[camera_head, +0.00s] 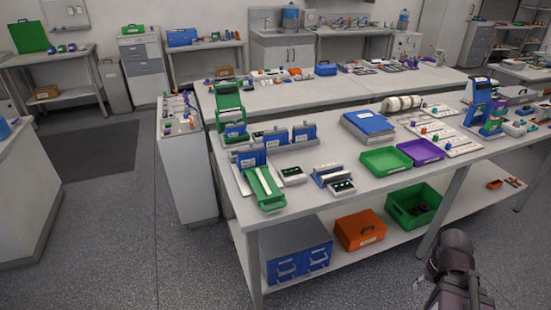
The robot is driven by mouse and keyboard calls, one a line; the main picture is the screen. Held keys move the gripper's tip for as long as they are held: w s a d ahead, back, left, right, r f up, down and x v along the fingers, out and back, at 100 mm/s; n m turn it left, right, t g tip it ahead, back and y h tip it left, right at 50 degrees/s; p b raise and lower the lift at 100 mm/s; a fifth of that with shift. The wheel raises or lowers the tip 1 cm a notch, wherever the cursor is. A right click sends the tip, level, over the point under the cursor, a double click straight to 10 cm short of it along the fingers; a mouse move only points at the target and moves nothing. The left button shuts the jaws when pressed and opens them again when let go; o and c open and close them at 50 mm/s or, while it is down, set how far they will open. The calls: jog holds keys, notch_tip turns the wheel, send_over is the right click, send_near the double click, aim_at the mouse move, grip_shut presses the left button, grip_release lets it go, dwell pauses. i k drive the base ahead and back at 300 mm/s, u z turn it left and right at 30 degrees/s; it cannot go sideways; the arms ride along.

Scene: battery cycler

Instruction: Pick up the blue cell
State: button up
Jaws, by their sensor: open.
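I cannot single out the blue cell with certainty at this distance. Small coloured pieces, some orange, green and blue, sit on a white tray (458,146) at the right of the near workbench (318,218). Several blue upright units with white labels stand at the left of that bench, among them one blue unit (251,156) behind a green sloped holder (264,188). A dark part of my arm shows at the lower right, in front of the bench. My gripper's fingers do not show.
A green tray (385,161), a purple tray (421,152) and a blue flat case (367,125) lie on the bench. An orange box (360,230), a green crate (425,220) and blue drawers (298,263) are on the lower shelf. The floor at left (120,230) is clear.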

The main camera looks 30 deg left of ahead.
aim_at(250, 160)
jog(key=z, duration=0.55)
jog(key=k, duration=1.05)
jog(key=u, duration=1.8)
jog(key=i, duration=0.4)
jog(key=z, duration=0.35)
